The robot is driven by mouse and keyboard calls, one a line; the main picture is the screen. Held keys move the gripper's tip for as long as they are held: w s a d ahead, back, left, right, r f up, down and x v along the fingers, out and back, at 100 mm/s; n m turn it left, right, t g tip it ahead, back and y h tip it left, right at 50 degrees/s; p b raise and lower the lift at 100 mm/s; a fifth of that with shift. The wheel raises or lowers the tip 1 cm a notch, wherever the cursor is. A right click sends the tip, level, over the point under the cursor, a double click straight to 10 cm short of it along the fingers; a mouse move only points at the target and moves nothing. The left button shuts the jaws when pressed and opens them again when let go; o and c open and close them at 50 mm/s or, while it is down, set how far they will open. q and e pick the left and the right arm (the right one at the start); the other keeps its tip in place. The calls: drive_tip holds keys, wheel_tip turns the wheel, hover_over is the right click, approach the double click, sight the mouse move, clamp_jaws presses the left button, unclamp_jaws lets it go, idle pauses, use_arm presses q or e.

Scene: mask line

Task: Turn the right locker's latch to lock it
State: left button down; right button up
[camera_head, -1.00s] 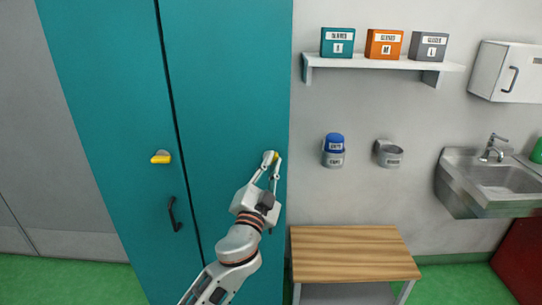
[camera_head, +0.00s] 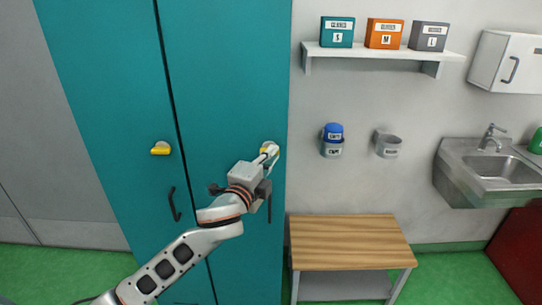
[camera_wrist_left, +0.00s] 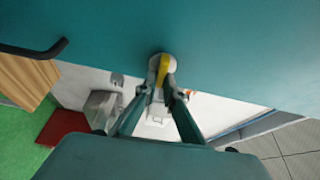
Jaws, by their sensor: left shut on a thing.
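The right locker door (camera_head: 228,80) is teal and closed. Its latch (camera_head: 275,151), a yellow handle on a pale round base, is near the door's right edge and partly hidden by my fingers. My left gripper (camera_head: 268,154) is shut on this latch, its wrist below and left of it. In the left wrist view, the yellow latch (camera_wrist_left: 163,67) stands between the two fingertips against the teal door. The left locker's latch (camera_head: 160,149) is yellow and points sideways. My right gripper is not in view.
A black door handle (camera_head: 174,205) sticks out left of my arm. A wooden-topped bench (camera_head: 350,245) stands right of the lockers. A shelf (camera_head: 385,53) with glove boxes, two wall holders (camera_head: 388,148) and a sink (camera_head: 490,170) are farther right.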

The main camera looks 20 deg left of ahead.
use_arm(q)
drive_tip(key=shift+m, duration=0.3)
idle(0.4)
drive_tip(key=c, duration=2.1)
unclamp_jaws()
drive_tip(key=shift+c, duration=0.2)
drive_tip(key=s+a, duration=0.1)
drive_tip(key=s, duration=1.1)
drive_tip(key=shift+a, duration=0.2)
